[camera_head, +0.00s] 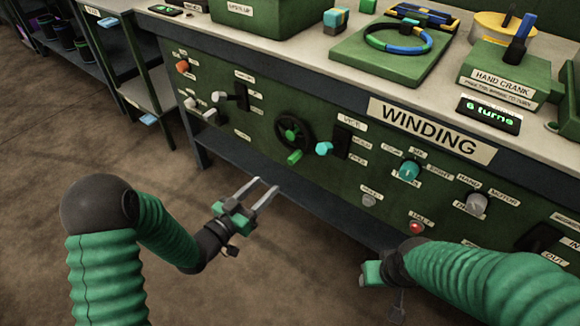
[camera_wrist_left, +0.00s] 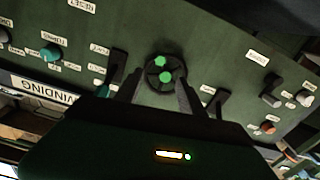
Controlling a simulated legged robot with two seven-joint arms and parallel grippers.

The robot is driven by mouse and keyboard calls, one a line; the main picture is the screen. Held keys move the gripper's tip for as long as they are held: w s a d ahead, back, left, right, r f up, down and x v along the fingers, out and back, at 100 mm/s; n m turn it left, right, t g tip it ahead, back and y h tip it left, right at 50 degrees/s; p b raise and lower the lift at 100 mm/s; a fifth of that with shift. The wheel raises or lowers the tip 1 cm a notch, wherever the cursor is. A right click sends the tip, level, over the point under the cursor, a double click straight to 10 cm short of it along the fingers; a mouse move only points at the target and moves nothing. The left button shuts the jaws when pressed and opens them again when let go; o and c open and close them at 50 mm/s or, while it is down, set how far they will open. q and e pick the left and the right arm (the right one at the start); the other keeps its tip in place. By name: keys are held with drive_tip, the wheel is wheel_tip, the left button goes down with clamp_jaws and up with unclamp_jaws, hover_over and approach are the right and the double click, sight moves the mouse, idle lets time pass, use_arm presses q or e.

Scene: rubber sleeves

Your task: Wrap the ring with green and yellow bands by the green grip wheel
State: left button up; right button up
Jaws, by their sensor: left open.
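The ring (camera_head: 397,52) shows blue, green and yellow bands and lies on a green square plate (camera_head: 365,68) on the bench top. The grip wheel (camera_head: 291,130) is a black wheel on the green front panel, with a green grip (camera_head: 294,157) sticking out at its lower edge. My left gripper (camera_head: 267,184) is open and empty, below and left of the wheel and apart from it. In the left wrist view the wheel (camera_wrist_left: 152,76) with green parts appears between the open fingers. My right gripper (camera_head: 372,273) is mostly hidden behind its green-sleeved arm, so its fingers are unclear.
The panel carries a cyan knob (camera_head: 324,148), a teal dial (camera_head: 409,170), a grey dial (camera_head: 477,202) and a black lever (camera_head: 241,96) around the wheel. A hand crank unit (camera_head: 505,72) stands right of the ring, behind a lit turns display (camera_head: 490,114). A lower shelf runs under the panel.

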sight(289, 163)
use_arm(q)
drive_tip(key=b+x, duration=0.1)
drive_tip(key=x, duration=0.3)
drive_tip(key=b+x, duration=0.2)
drive_tip(key=x, duration=0.2)
drive_tip(key=b+x, duration=0.1)
drive_tip(key=x, duration=0.3)
drive_tip(key=shift+f+b, duration=0.25)
drive_tip(key=shift+b, duration=0.05)
drive_tip(key=shift+w+d+r, duration=0.15)
drive_tip(key=shift+w+d, duration=0.05)
drive_tip(key=shift+w, duration=0.2)
clamp_jaws()
